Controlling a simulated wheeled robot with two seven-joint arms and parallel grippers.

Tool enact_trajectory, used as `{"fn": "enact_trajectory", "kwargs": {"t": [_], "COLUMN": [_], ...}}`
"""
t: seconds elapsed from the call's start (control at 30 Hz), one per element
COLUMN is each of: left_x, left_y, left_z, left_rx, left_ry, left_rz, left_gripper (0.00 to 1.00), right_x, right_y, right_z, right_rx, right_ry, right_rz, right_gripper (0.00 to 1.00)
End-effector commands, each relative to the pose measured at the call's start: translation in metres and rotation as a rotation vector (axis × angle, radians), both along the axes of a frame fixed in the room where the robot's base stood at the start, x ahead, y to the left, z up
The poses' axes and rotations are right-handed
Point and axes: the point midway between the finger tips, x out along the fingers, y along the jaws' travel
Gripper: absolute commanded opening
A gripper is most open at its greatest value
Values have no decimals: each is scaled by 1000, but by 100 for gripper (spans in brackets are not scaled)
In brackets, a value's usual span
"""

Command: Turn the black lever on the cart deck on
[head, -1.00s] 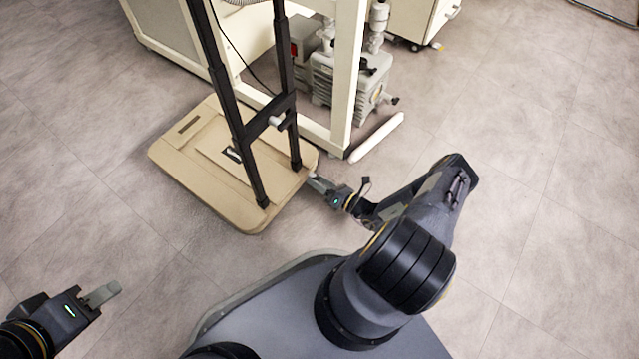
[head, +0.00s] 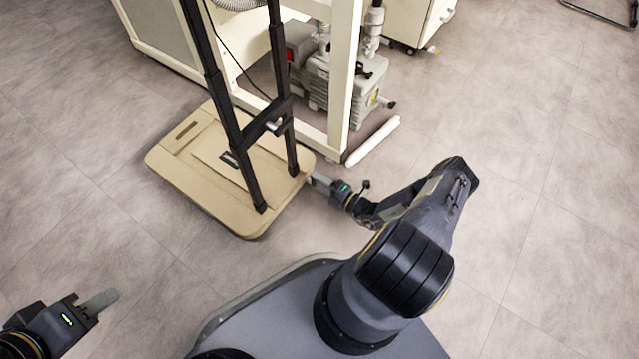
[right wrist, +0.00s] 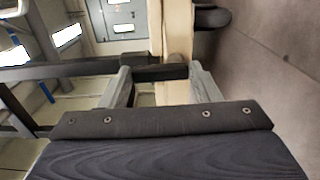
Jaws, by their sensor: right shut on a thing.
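The tan cart deck (head: 190,172) lies low over the floor in the head view, with two black posts rising from it. My right gripper (head: 313,180) is at the deck's right edge. In the right wrist view, the fingers of this gripper (right wrist: 161,84) stand on both sides of a dark piece (right wrist: 160,73), which appears to be the black lever, beside the tan deck edge (right wrist: 177,40). The lever is too small and hidden to make out in the head view. My left gripper (head: 98,303) is empty over the floor at the lower left, far from the cart.
A cream frame (head: 345,80) with a grey pump (head: 335,85) stands behind the cart. A white tube-like piece (head: 373,141) lies on the floor beside it.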

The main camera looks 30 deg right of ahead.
Motion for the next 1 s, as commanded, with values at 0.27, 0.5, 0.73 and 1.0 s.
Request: {"fn": "enact_trajectory", "kwargs": {"t": [0.27,0.5,0.73,1.0], "left_x": [0,0,0,0], "left_y": [0,0,0,0], "left_z": [0,0,0,0], "left_rx": [0,0,0,0], "left_ry": [0,0,0,0], "left_rz": [0,0,0,0], "left_gripper": [36,36,36,36], "right_x": [0,0,0,0], "right_y": [-1,-1,-1,-1], "right_z": [-1,-1,-1,0], "right_rx": [36,39,38,37], "right_ry": [17,18,18,16], "right_rz": [-1,-1,-1,0], "right_gripper": [34,34,72,78]}}
